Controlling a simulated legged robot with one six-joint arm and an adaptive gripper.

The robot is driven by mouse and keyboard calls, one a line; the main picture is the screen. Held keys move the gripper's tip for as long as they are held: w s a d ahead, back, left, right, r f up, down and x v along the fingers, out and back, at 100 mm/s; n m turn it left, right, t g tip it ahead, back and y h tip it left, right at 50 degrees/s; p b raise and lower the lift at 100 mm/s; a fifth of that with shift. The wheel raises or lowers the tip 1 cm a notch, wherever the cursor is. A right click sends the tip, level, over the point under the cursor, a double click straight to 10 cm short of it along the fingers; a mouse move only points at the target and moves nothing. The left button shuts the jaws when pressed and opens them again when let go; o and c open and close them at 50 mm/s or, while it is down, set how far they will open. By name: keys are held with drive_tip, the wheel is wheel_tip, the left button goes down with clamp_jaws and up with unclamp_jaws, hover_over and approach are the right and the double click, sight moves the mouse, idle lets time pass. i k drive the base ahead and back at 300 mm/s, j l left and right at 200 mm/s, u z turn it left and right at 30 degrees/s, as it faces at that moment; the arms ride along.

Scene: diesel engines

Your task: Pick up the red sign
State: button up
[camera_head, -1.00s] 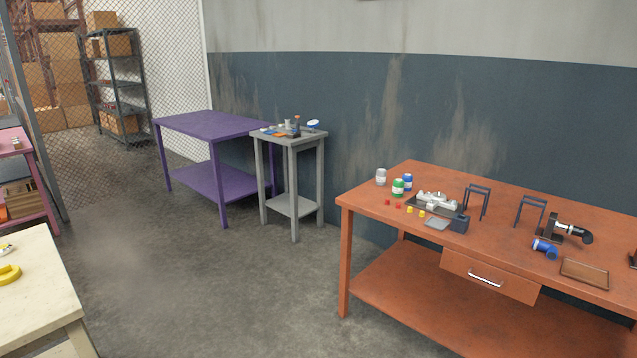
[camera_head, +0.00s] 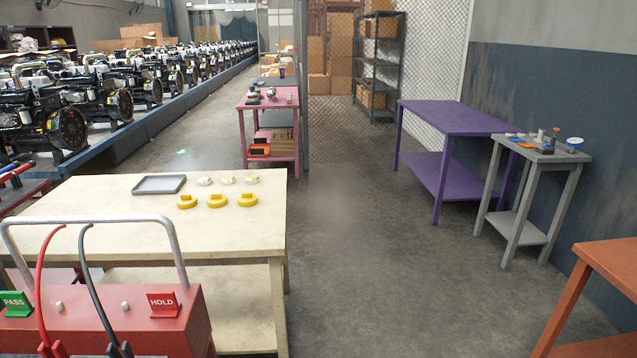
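A small red sign (camera_head: 163,304) reading HOLD stands upright on top of a red box-like cart (camera_head: 180,335) at the lower left. A green sign (camera_head: 15,304) reading PASS stands on the same red surface at the far left edge. Two small pale knobs (camera_head: 125,306) sit between the signs. A grey tubular handle arches over the cart, and a red and a dark cable curve up in front of it. My gripper does not show in this view.
A cream table (camera_head: 240,238) holds a grey tray (camera_head: 159,184), yellow pieces (camera_head: 217,200) and white pieces (camera_head: 228,180). Engines line the left. Purple (camera_head: 460,117), grey (camera_head: 540,157) and orange (camera_head: 615,262) tables stand right. The middle floor is clear.

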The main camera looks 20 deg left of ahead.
sight(165, 305)
drive_tip(key=i+j+u, duration=0.15)
drive_tip(key=i+u, duration=0.4)
drive_tip(key=u, duration=0.25)
drive_tip(key=i+u, duration=0.35)
drive_tip(key=i+l+u, duration=0.1)
drive_tip(key=i+u, duration=0.15)
drive_tip(key=u, duration=0.15)
drive_tip(key=i+l+u, duration=0.15)
drive_tip(key=i+u, duration=0.2)
drive_tip(key=i+l+u, duration=0.3)
drive_tip(key=i+j, duration=0.05)
drive_tip(key=j, duration=0.05)
